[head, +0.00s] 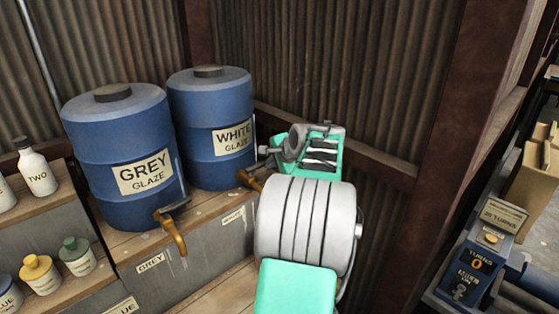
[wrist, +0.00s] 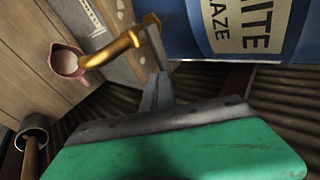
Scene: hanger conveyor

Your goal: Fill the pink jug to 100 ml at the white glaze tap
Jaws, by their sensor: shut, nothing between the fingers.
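The pink jug (wrist: 58,73) shows in the wrist view, close by the spout of the brass white glaze tap (wrist: 117,49); whether it is exactly under it I cannot tell. No stream shows, and the level inside cannot be read. My gripper (wrist: 160,76) is shut and empty, its fingertips close to the tap's grey lever (wrist: 156,45); contact is unclear. In the head view the tap (head: 248,179) sits low on the blue white glaze drum (head: 212,160), partly covered by my arm. The jug is hidden there.
The grey glaze drum (head: 117,130) and its tap (head: 172,232) stand to the left. Bottles, including one marked two (head: 37,172), stand on the left shelves. A grey pot (wrist: 31,128) shows in the wrist view. A turns counter box (head: 476,262) is at right.

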